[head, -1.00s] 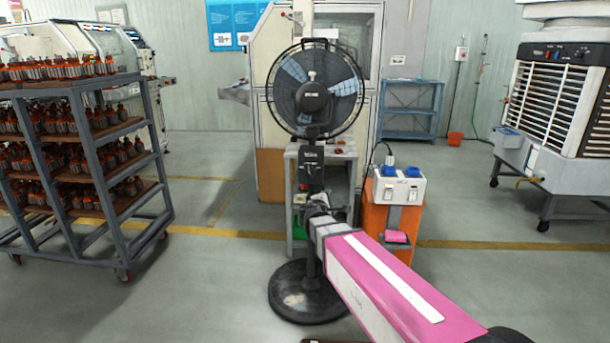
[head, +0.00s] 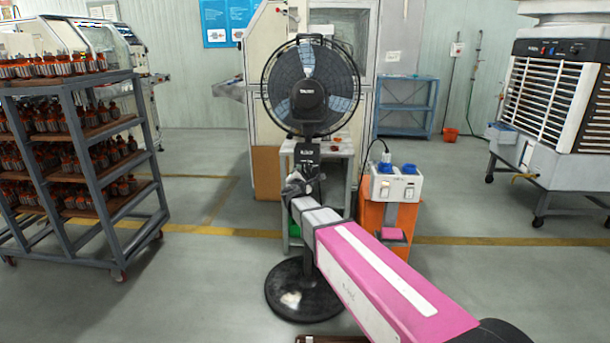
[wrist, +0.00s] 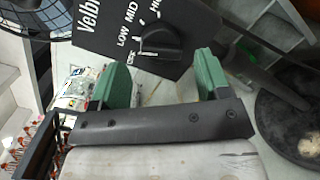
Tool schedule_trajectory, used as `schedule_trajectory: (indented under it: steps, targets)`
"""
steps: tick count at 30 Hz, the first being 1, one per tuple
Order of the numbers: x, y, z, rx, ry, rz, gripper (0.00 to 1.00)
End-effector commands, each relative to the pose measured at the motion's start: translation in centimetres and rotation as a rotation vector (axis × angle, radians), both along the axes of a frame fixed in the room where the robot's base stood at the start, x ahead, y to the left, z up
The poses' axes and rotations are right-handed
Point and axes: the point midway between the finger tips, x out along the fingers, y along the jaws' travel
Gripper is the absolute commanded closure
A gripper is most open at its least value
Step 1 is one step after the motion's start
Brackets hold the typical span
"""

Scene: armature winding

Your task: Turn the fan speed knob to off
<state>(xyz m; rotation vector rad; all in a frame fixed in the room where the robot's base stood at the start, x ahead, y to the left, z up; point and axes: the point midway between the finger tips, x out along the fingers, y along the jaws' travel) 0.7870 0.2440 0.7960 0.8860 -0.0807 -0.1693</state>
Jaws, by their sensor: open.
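The black pedestal fan (head: 311,85) stands upright with its control box (head: 307,153) below the head. In the wrist view the black panel (wrist: 95,35) carries white LOW, MID and partly hidden HIGH lettering. The black fan speed knob (wrist: 158,42) sits on it; I cannot clearly tell its setting. My gripper (wrist: 160,78) is open and empty, its two green fingers wide apart. The knob shows just beyond the gap between the fingertips, not gripped. In the head view my gripper (head: 297,187) is just below the control box; the knob is hidden or too small to see.
A small table (head: 340,150) stands behind the fan. An orange stand with a white socket box (head: 396,186) is close on the right. A rack of wound parts (head: 100,190) stands left. The fan's round base (head: 303,292) is on the floor.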

Motion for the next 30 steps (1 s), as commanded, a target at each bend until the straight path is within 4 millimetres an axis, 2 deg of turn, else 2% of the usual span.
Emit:
schedule_trajectory:
  steps: [1,6,15,16,18,20,30]
  targets:
    - [1.2,-0.1,0.0,0.0,0.0,-0.001,0.3]
    - [2.8,-0.5,0.0,0.0,0.0,-0.002,0.3]
    - [3.0,-0.6,0.0,0.0,-0.001,-0.001,0.3]
    - [3.0,-0.6,0.0,0.0,-0.001,-0.001,0.37]
    - [3.0,-0.6,0.0,0.0,-0.001,-0.001,0.59]
    - [3.0,-0.6,0.0,0.0,-0.001,-0.001,0.76]
    - [3.0,-0.5,0.1,-0.03,0.001,0.0,0.76]
